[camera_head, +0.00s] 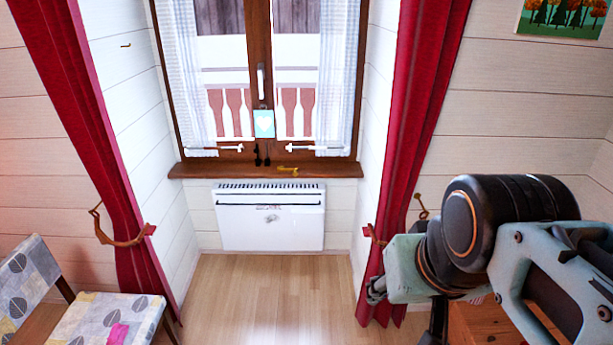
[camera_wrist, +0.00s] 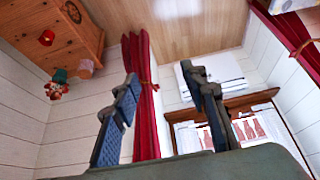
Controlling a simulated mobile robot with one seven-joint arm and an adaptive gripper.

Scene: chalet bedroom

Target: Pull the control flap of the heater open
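The heater (camera_head: 269,228) is a white box on the wall below the window sill, with a dark grille along its top. A thin dark line and a small mark show on its upper front. I cannot clearly make out the control flap or whether it is open. My gripper (camera_head: 376,291) is at the right in the head view, in front of the right curtain and apart from the heater. In the wrist view my gripper (camera_wrist: 160,78) has its two fingers wide apart with nothing between them. The heater (camera_wrist: 226,68) shows there behind the right finger, partly hidden.
Red curtains hang at the left (camera_head: 80,110) and right (camera_head: 425,90) of the window recess. The wooden sill (camera_head: 210,170) juts out above the heater. A cushioned chair (camera_head: 100,318) stands at the lower left. The wood floor (camera_head: 270,285) before the heater is clear.

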